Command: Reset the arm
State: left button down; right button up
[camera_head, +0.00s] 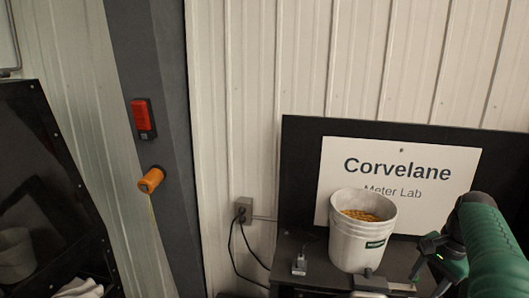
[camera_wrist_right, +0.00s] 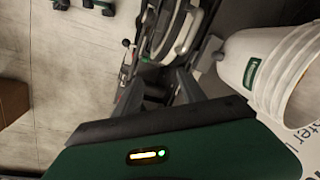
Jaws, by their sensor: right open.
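My right arm (camera_head: 490,245), green and ribbed, comes in from the right edge in the head view. My right gripper (camera_head: 430,265) is at its lower end, just right of a white bucket (camera_head: 352,245) of yellow-orange grain. In the right wrist view the two dark fingers of this gripper (camera_wrist_right: 160,88) stand apart with nothing between them. The bucket (camera_wrist_right: 275,65) is to their right, apart from them. A grey and metal mechanism (camera_wrist_right: 172,32) lies beyond the fingertips, partly hidden. My left gripper is not in view.
The bucket stands on a dark bench (camera_head: 316,262) before a white Corvelane sign (camera_head: 440,170). A grey post (camera_head: 160,60) carries a red box (camera_head: 143,117) and an orange cylinder (camera_head: 151,180). A brown box (camera_wrist_right: 12,102) lies on open pale floor (camera_wrist_right: 75,65).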

notch_tip(320, 180, down, 11)
jog(key=a+n+b, duration=0.1)
jog(key=n+b, duration=0.2)
jog(key=b, duration=0.1)
pick_arm(q)
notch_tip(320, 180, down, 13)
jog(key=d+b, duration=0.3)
jog(key=b, duration=0.6)
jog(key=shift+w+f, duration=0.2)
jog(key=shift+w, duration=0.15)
pick_arm(e)
jog(key=s+a+f+n, duration=1)
jog(key=s+a+f, duration=0.8)
jog(key=f, duration=0.4)
jog(key=shift+s+a+n+h, duration=0.2)
jog(key=shift+s+n+h, duration=0.1)
jog(key=shift+s, duration=0.1)
